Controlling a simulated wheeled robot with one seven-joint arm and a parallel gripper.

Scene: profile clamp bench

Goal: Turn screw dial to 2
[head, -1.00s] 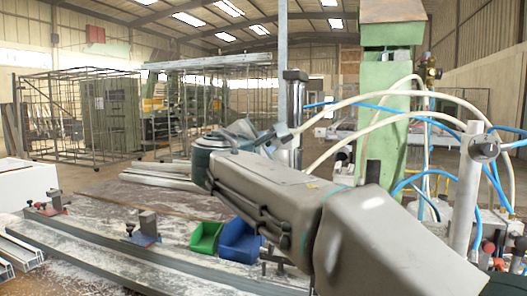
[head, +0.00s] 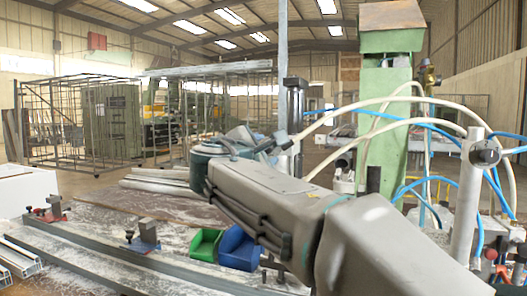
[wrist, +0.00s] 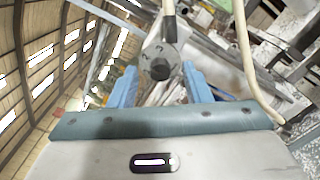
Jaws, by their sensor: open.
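The screw dial is a grey plate with dark marks and a black central knob (wrist: 160,68), seen near the top middle of the wrist view. A dark mark that looks like a 2 shows just right of and above the knob. My gripper (wrist: 160,82) is open. Its two blue fingers stand apart, one on each side below the knob, and I cannot tell if they touch it. In the head view my gripper (head: 272,141) is small, at the far end of my arm, beside a dark upright post. The dial's face cannot be read there.
Pale and blue hoses (head: 400,100) loop across the right, and a pale hose runs down the wrist view's right side (wrist: 243,60). A green machine column (head: 383,125) stands behind. Green (head: 205,244) and blue (head: 238,249) bins and small clamps (head: 147,235) sit on the bench.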

